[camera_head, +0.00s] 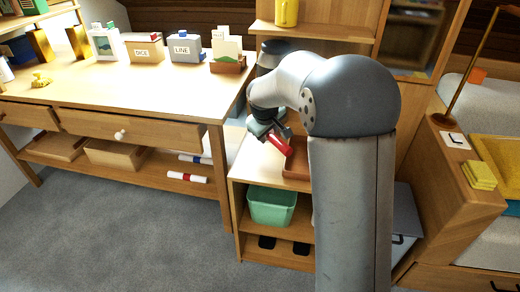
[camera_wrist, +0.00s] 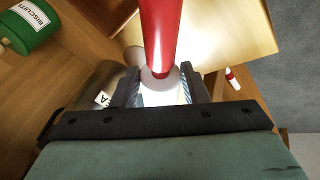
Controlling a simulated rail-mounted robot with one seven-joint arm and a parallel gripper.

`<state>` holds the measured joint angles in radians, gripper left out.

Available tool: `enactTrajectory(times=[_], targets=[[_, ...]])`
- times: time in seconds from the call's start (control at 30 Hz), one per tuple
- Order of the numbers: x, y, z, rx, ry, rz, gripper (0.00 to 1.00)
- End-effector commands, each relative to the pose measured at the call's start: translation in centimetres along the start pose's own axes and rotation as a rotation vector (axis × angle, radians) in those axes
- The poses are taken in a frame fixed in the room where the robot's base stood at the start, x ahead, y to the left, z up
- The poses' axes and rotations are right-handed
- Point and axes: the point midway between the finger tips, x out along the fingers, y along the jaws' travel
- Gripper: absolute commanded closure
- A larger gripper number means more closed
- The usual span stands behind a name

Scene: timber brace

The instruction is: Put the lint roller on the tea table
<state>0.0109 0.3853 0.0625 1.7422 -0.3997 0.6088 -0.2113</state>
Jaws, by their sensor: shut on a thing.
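The lint roller (camera_head: 279,144) has a red handle, and my gripper (camera_head: 272,135) holds it over the low wooden unit (camera_head: 250,165) beside the desk. In the wrist view, my gripper (camera_wrist: 160,88) is shut on the pale end of the lint roller (camera_wrist: 158,35), with the red part pointing up and away from the fingers. The low unit has a top and open shelves; I cannot tell for sure that it is the tea table. My arm hides part of its top.
A brown tray (camera_head: 296,165) lies on the unit's top. A green bin (camera_head: 271,206) stands on its shelf. The desk (camera_head: 100,85) holds several boxes. In the wrist view, a green biscuit tin (camera_wrist: 30,24) and a metallic tea canister (camera_wrist: 103,82) are close by.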

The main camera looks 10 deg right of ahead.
Motion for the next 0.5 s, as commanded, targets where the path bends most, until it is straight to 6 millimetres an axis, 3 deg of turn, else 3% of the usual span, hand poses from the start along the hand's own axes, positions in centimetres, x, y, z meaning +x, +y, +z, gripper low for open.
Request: enactTrajectory(times=[0.1,0.37,0.5], targets=[[2.2,-1.1,-1.0,-0.002,0.001,0.000,0.81],[3.7,-1.8,-1.8,0.000,0.001,0.002,0.81],[5.5,-2.7,-1.7,-0.001,-0.001,0.001,0.81]])
